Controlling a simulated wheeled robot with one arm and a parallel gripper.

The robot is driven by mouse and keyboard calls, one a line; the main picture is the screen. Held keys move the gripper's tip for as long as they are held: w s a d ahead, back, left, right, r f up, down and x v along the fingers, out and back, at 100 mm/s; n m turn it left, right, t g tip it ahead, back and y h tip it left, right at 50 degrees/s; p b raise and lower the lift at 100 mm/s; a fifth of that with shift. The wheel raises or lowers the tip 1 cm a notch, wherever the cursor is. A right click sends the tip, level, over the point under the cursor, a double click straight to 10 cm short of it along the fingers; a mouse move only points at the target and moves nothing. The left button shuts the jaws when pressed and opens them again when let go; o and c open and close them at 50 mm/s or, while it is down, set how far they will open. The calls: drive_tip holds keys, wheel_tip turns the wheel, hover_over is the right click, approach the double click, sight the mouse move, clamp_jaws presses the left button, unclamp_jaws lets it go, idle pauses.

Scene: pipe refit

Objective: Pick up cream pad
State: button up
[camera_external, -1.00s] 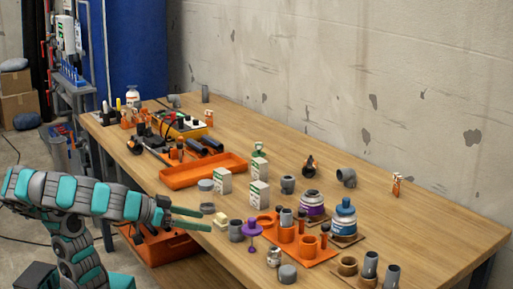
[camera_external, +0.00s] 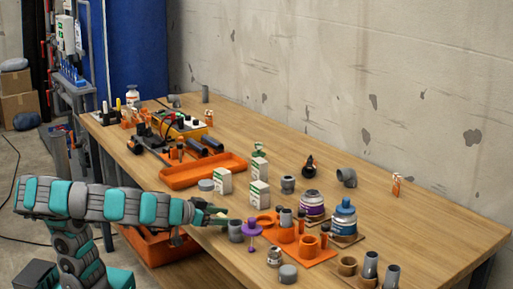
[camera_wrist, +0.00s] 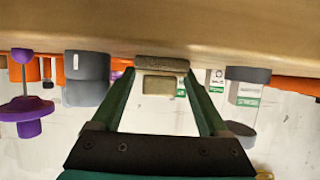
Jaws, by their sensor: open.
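The cream pad (camera_external: 214,210) is near the table's front edge in the external view, largely hidden by my gripper (camera_external: 217,216). In the wrist view, which appears upside down, a small dull-tan block that looks like the pad (camera_wrist: 158,85) shows between the two green fingers of my gripper (camera_wrist: 158,75). A wider brownish layer (camera_wrist: 162,64) lies against it. The fingers are apart, one on each side of the pad. I cannot tell whether either finger touches it.
A grey cylinder (camera_external: 235,230) and a purple spindle-shaped piece (camera_external: 252,230) stand close to the right of my gripper. An orange holder (camera_external: 300,245) is farther right.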

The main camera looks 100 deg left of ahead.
drive_tip(key=shift+x, duration=0.8)
clamp_jaws()
